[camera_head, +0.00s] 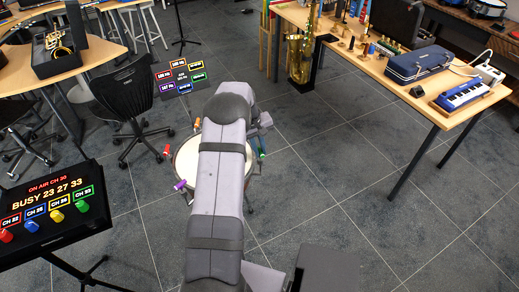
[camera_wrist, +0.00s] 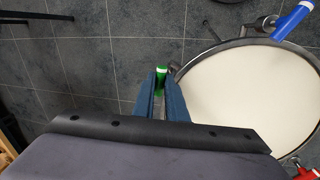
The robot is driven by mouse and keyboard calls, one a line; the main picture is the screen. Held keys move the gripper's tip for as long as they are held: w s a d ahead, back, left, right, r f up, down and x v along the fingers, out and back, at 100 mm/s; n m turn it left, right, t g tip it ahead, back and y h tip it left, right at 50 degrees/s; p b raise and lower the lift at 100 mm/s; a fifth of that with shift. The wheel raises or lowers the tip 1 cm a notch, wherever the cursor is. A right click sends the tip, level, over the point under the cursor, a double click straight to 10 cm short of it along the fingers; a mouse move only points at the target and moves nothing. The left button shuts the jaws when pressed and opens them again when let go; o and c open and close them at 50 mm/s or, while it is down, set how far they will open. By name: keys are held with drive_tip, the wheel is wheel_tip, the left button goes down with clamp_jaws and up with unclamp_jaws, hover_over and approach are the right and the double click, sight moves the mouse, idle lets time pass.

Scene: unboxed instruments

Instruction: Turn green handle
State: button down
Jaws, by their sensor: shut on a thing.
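The green handle (camera_wrist: 160,77) sits at the rim of a round white drum (camera_wrist: 245,98) in the wrist view. My gripper (camera_wrist: 160,88) has its two blue fingers shut on the handle, one on each side; only its upper end shows between them. In the head view, the green handle (camera_head: 262,149) shows just right of my arm, beside the drum (camera_head: 187,160). My arm covers the middle of the drum and most of the gripper there.
A blue handle (camera_wrist: 293,20) and a red handle (camera_wrist: 306,173) stand around the drum rim. A purple handle (camera_head: 180,184) is at its front left. A black chair (camera_head: 130,95), a sign board (camera_head: 180,77) and a console with coloured knobs (camera_head: 50,205) stand left.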

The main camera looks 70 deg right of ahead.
drive_tip(key=shift+n+t, duration=0.3)
drive_tip(key=shift+n, duration=1.4)
drive_tip(key=c, duration=1.8)
unclamp_jaws()
drive_tip(key=shift+r, duration=0.15)
wheel_tip(320, 180, up, 7)
drive_tip(key=a+b, duration=0.1)
drive_tip(key=b, duration=0.1)
drive_tip(key=shift+w+a, duration=0.15)
drive_tip(key=shift+w, duration=0.25)
